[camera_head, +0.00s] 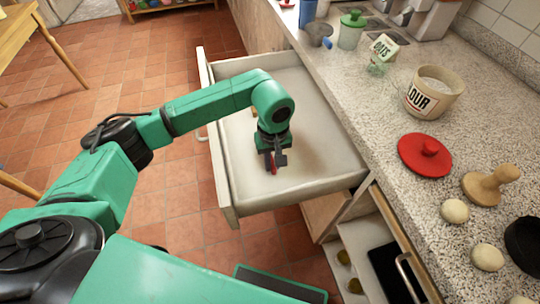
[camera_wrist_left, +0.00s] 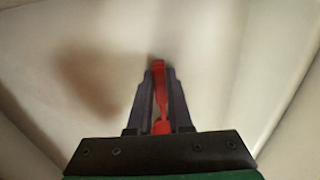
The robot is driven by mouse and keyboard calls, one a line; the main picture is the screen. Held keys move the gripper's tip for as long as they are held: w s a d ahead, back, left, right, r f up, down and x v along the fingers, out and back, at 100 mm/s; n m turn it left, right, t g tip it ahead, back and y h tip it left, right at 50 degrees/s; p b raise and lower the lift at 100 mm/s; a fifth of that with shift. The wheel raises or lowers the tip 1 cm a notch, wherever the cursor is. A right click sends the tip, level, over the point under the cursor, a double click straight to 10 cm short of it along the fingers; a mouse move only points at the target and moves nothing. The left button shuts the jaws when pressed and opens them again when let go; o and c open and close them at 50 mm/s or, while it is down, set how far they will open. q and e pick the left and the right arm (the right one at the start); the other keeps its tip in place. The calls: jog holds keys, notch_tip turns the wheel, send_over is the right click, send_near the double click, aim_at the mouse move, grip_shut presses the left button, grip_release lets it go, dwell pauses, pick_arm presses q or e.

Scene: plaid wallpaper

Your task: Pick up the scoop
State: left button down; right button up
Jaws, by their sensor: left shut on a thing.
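My left gripper (camera_head: 274,165) reaches down into an open drawer (camera_head: 318,158). It is shut on a slim red thing, which I take to be the scoop (camera_wrist_left: 160,95). In the left wrist view the red piece lies between the two dark fingers (camera_wrist_left: 160,100). Only a small red part of the scoop shows in the head view (camera_head: 273,170), below the fingers. The rest of its shape is hidden by the gripper, and I cannot tell whether it touches the drawer floor. My right gripper is not in view.
Drawer walls surround the left gripper. The granite counter (camera_head: 390,170) at right holds a flour canister (camera_head: 433,100), a red lid (camera_head: 425,155), an oats jar (camera_head: 382,52), a wooden press (camera_head: 488,186) and dough balls (camera_head: 455,211). A lower cabinet (camera_head: 370,255) stands open.

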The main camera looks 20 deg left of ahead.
pick_arm(q)
notch_tip(320, 180, up, 20)
jog(key=shift+f, duration=0.1)
dwell(0.7)
